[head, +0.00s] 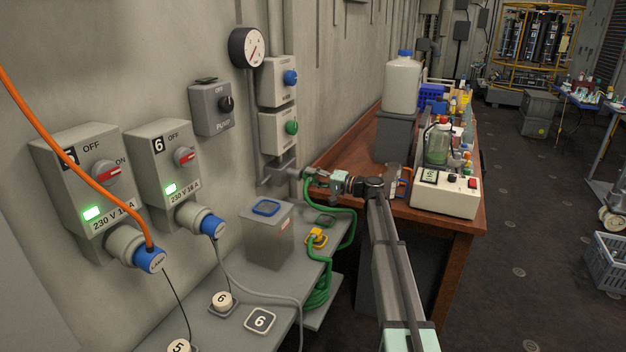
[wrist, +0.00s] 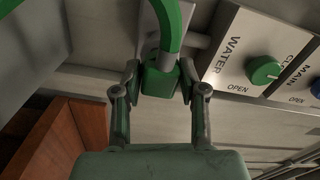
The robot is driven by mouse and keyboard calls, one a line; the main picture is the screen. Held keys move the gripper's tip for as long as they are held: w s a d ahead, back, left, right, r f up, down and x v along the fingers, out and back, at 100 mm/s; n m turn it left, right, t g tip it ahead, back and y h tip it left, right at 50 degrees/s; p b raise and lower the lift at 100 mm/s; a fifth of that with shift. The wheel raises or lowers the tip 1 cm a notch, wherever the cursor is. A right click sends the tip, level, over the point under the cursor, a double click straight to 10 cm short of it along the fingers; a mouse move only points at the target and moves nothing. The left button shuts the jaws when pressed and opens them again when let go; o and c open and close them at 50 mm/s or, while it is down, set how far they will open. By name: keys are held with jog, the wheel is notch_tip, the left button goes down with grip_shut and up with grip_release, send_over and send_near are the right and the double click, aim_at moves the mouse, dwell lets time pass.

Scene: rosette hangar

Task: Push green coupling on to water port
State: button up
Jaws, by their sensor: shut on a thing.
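My gripper (head: 324,178) is shut on the green coupling, in front of the wall pipework. In the wrist view the green coupling (wrist: 160,79) sits between both fingertips of my gripper (wrist: 160,84), with its green hose (wrist: 171,22) curving up out of the picture. In the head view the hose (head: 352,225) loops down to a coil on the grey shelf. I cannot tell whether coupling and port touch.
A pressure gauge (head: 249,48) and a blue-knobbed valve box (head: 277,82) are above. The wooden bench (head: 447,217) is close on the right, carrying a white instrument (head: 446,192).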

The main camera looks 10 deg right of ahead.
jog(key=shift+w+a, duration=0.3)
jog(key=shift+a, duration=0.15)
dwell(0.7)
jog(key=o, duration=1.1)
jog(key=shift+o, duration=0.2)
jog(key=v, duration=1.2)
